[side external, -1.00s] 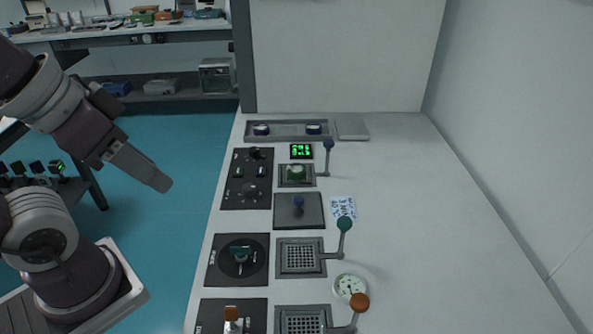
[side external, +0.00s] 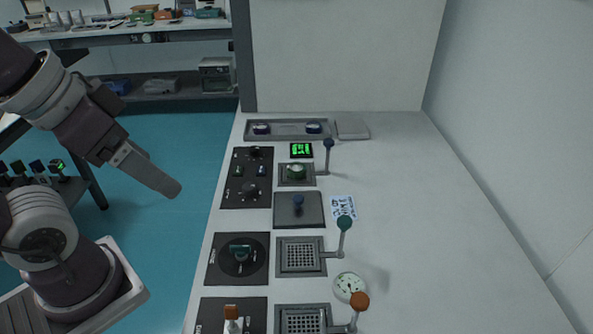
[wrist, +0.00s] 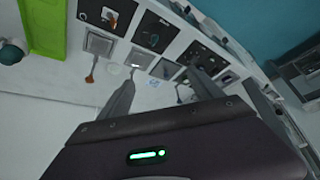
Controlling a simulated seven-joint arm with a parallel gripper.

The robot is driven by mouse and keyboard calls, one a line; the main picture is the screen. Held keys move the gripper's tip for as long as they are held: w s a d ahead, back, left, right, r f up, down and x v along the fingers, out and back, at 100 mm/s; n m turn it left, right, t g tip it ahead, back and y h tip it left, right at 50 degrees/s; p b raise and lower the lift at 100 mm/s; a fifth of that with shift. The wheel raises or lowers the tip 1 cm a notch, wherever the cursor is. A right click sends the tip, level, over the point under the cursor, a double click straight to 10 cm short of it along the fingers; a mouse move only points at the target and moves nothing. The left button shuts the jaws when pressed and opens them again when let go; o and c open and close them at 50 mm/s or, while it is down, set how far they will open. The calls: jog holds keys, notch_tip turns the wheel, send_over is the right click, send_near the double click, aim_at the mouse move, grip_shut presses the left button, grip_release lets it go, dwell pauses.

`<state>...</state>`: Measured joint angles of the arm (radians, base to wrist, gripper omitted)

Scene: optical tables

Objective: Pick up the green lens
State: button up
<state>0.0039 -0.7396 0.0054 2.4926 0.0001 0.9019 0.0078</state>
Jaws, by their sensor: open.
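I cannot make out a lens for certain. My gripper (side external: 176,189) hangs over the floor, left of the bench and apart from everything on it. In the wrist view my gripper's two fingers (wrist: 160,88) are spread with nothing between them. The lens cannot be told apart in the wrist view.
The white bench (side external: 430,210) is clear on its right. Levers with blue, teal (side external: 344,222) and orange (side external: 359,300) knobs stand up along it. A black panel with a dial (side external: 238,259) lies on the near left. A small green-lit display (side external: 301,150) is behind the green piece.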

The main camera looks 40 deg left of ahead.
jog(key=w+a+f+m+g+y, duration=0.1)
jog(key=w+a+f+m+g, duration=0.15)
jog(key=w, duration=0.75)
jog(key=w+a+f+m+g, duration=0.2)
jog(key=w+m+g, duration=0.1)
jog(key=w, duration=0.7)
jog(key=m+t+y, duration=0.3)
jog(key=m+y, duration=0.9)
jog(key=m, duration=0.3)
send_near(296, 167)
jog(key=shift+a+f+n+g, duration=0.15)
jog(key=shift+a+n+g, duration=0.1)
jog(key=shift+a, duration=0.4)
jog(key=shift+f, duration=0.2)
jog(key=x, duration=0.7)
jog(key=shift+w, duration=0.35)
jog(key=shift+r, duration=0.1)
jog(key=c, duration=1.5)
